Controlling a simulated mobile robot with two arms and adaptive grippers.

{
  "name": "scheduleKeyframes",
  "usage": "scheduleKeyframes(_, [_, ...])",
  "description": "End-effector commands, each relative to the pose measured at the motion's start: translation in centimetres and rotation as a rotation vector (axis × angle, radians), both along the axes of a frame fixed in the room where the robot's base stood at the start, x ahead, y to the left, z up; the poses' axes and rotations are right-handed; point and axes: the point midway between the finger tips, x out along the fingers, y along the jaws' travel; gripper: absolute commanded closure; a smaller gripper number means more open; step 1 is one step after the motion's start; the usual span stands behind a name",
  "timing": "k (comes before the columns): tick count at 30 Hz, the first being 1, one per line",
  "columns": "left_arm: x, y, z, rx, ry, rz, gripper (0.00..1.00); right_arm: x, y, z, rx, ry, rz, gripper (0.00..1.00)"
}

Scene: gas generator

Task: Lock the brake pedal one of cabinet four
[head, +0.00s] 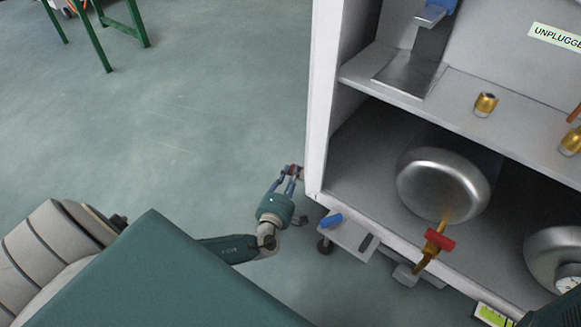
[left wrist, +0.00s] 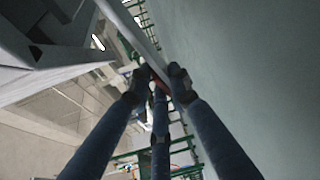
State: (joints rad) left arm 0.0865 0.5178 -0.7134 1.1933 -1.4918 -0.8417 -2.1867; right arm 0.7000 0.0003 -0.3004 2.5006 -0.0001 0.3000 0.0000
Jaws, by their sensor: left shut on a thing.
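My left gripper (head: 293,171) is at the lower left outer edge of the white open cabinet (head: 318,110). Its fingers are closed together on a small red part (left wrist: 158,86), seen between the fingertips in the left wrist view (left wrist: 160,78); its shape is mostly hidden. A blue piece (head: 331,221) sits on a grey plate at the cabinet's bottom front, right of and below the gripper. A caster wheel (head: 325,246) shows under that plate. I cannot tell which part is brake pedal one. My right gripper is not in view.
Metal tanks (head: 445,182) lie on the cabinet's lower shelf, one with a red valve handle (head: 440,240) sticking out in front. A green table frame (head: 120,28) stands at the back left. The floor (head: 190,120) left of the cabinet is clear.

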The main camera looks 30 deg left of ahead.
Motion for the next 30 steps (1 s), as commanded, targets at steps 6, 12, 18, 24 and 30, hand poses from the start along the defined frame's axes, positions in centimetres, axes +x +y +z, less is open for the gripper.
scheduleKeyframes(6, [0.1, -0.4, -1.6, -0.179, 0.008, 0.002, 1.0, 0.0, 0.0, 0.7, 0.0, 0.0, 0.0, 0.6])
scheduleKeyframes(12, [0.1, -0.5, -1.8, -0.196, 0.009, 0.002, 1.0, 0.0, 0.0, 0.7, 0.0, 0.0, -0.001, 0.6])
scheduleKeyframes(18, [0.1, -0.5, -1.8, -0.195, 0.008, 0.002, 0.7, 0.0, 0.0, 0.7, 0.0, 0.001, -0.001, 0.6])
scheduleKeyframes(24, [0.0, -0.5, -1.8, -0.193, 0.011, 0.002, 0.7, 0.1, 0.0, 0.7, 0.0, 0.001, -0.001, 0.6])
scheduleKeyframes(30, [-1.1, -0.8, -1.8, -0.192, 0.013, 0.0, 0.7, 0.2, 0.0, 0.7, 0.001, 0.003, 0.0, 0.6])
